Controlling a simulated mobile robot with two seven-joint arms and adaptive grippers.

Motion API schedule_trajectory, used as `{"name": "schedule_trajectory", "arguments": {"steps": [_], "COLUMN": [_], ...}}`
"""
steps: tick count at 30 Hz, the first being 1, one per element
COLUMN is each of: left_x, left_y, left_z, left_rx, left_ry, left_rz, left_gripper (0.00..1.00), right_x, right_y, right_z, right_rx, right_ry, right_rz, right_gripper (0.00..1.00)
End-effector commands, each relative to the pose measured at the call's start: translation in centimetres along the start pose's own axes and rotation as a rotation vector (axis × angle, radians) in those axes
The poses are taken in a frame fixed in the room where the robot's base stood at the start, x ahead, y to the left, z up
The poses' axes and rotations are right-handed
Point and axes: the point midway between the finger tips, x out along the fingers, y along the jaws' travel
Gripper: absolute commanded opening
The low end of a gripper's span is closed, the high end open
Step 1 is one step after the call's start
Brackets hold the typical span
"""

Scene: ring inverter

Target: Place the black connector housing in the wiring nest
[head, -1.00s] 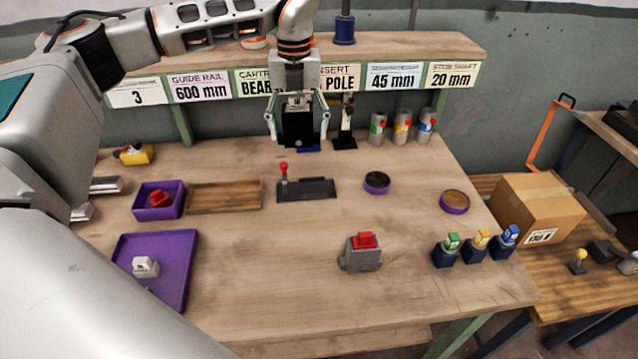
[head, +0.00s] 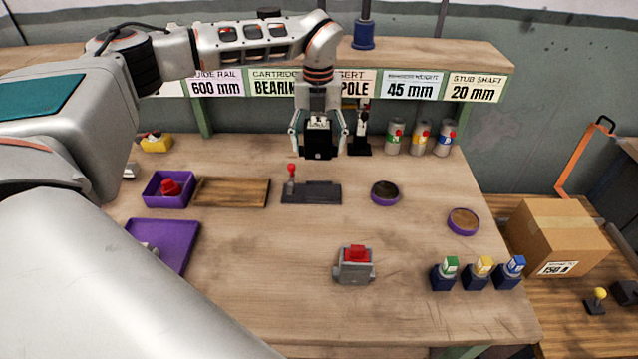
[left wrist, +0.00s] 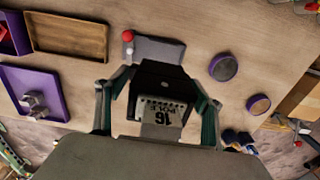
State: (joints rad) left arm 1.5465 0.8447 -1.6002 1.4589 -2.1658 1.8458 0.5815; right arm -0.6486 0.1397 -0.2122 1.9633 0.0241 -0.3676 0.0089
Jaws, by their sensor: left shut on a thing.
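My left gripper (head: 318,148) is shut on the black connector housing (head: 319,146) and holds it above the back of the bench. In the left wrist view the housing (left wrist: 163,77) is between the fingers, with a light part marked "16 POLE" at its near side. A dark grey fixture (head: 318,193) with a red-knobbed lever, seemingly the wiring nest, sits on the bench in front of and below the housing. It also shows in the left wrist view (left wrist: 150,50), partly hidden by the housing. My right gripper is not in view.
A wooden tray (head: 232,192) and a purple bin (head: 168,189) stand left of the fixture. A round purple dish (head: 385,193) is to its right. A grey box with a red top (head: 354,266) stands nearer. A labelled shelf (head: 420,85) runs behind. Bench front is mostly clear.

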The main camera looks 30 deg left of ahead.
Motion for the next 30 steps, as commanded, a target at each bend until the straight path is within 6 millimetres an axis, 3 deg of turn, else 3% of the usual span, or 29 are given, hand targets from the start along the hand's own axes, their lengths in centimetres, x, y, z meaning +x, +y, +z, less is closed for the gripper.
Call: {"name": "schedule_trajectory", "arguments": {"steps": [3,10,30], "left_x": [3.0,7.8,13.9], "left_y": [0.0,-0.1,-0.1], "left_z": [-0.1,0.0,0.1], "left_rx": [0.001,0.0,0.0], "left_ry": [0.003,0.002,-0.001], "left_rz": [0.001,0.0,-0.002], "left_gripper": [0.37,0.37,0.37], "right_x": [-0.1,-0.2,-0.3], "right_y": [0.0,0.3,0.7], "right_z": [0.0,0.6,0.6], "right_rx": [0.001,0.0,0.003], "right_ry": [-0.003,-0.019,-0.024], "right_rz": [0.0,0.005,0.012], "right_gripper": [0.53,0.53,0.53]}}
